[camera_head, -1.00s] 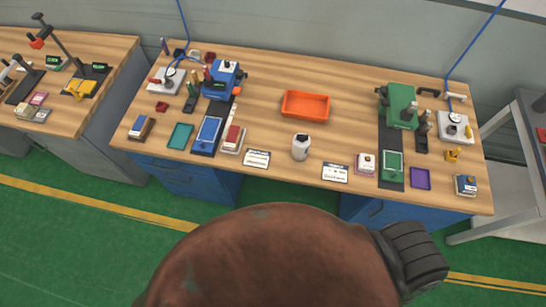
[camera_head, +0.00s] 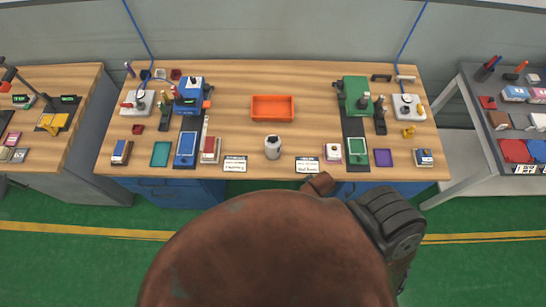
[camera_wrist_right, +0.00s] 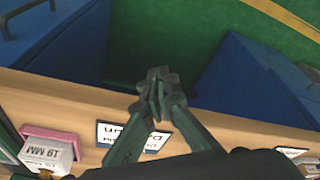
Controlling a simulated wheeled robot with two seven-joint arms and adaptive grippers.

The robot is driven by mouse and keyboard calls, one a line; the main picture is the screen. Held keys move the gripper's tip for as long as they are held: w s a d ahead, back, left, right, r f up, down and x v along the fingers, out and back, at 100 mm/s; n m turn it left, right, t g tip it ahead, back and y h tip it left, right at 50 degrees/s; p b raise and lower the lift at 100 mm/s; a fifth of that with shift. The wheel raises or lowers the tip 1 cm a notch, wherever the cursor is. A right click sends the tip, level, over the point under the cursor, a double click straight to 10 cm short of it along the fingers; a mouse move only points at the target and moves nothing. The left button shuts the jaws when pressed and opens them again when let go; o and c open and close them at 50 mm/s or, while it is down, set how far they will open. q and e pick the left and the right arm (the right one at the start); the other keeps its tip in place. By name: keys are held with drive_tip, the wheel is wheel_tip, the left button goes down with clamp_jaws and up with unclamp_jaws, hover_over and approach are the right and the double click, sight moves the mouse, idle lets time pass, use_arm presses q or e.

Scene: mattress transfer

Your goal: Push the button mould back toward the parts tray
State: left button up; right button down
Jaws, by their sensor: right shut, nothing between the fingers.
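A small white-topped block on a pink base (camera_head: 332,152), probably the button mould, stands near the bench's front edge, left of the green press. It also shows in the right wrist view with "19 MM" on it (camera_wrist_right: 46,150). An orange tray (camera_head: 272,108), probably the parts tray, lies behind it to the left, mid-bench and apparently empty. My right gripper (camera_wrist_right: 158,88) is shut and empty at the bench's front edge, beside a label card (camera_wrist_right: 132,138) and apart from the block. My left gripper is out of view.
Bare wood lies around the orange tray.

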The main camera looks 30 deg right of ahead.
drive_tip(key=w+a+r+m+y+p, duration=0.2)
drive_tip(key=w+a+r+y, duration=0.1)
drive_tip(key=w+a+r, duration=1.05)
drive_tip(key=d+r+m+g+h+p, duration=0.1)
drive_tip(key=d+m+g+h, duration=0.15)
drive_tip(key=d+m, duration=0.2)
drive_tip(key=shift+n+g, duration=0.25)
drive_tip(key=shift+g, duration=0.1)
drive_tip(key=f, duration=0.9)
drive_tip(key=shift+w+d+f+p, duration=0.2)
drive_tip(key=shift+w+d+p, duration=0.1)
drive_tip(key=shift+w+p, duration=0.1)
drive_tip(key=shift+w+d+r, duration=0.15)
drive_tip(key=shift+w+d, duration=0.15)
drive_tip(key=shift+w, duration=0.3)
drive_tip(key=shift+w+d+r, duration=0.1)
drive_tip(key=shift+w+d, duration=0.2)
drive_tip(key=shift+w, duration=0.3)
drive_tip(key=shift+w+d+f+p, duration=0.1)
drive_tip(key=shift+w+d+p, duration=0.25)
drive_tip(key=shift+w, duration=0.25)
